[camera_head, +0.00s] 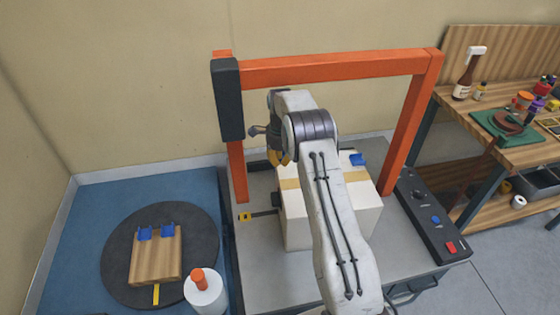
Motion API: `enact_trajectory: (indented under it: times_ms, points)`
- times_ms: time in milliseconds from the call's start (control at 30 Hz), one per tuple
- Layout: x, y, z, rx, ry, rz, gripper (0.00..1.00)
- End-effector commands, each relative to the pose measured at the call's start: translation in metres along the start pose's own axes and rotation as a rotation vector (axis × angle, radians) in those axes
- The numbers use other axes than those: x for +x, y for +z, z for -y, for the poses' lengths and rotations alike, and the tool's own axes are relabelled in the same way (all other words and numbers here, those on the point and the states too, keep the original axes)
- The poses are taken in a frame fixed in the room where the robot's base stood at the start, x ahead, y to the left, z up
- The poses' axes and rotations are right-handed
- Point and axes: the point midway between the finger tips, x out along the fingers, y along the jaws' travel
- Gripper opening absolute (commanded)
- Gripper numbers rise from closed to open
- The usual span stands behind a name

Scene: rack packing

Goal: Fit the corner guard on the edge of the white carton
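The white carton (298,228) stands on the grey table under an orange frame, with a tan band across its top. A small blue piece, seemingly a corner guard (357,159), sits at the far right top edge of the carton. Two similar blue guards (145,233) (168,230) sit at the far edge of a wooden block at left. My gripper (272,146) is above the far left part of the carton, largely hidden by my own arm. Its fingers are too small and covered to show whether they are open or hold anything.
The orange frame (330,67) with a black box (228,97) arches over the table (262,262). A control panel (434,220) lies along the right. The wooden block (150,265) rests on a dark round plate (112,270). A white, orange-topped container (205,293) stands nearby.

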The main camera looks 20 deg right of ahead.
Motion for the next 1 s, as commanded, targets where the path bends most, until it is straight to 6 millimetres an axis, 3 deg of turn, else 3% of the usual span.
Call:
enact_trajectory:
  times_ms: [367,1000]
  points:
    - [0.013,-0.001,-0.001,0.0,0.0,0.0,0.0]
    - [0.055,-0.004,-0.004,0.001,0.0,0.0,0.0]
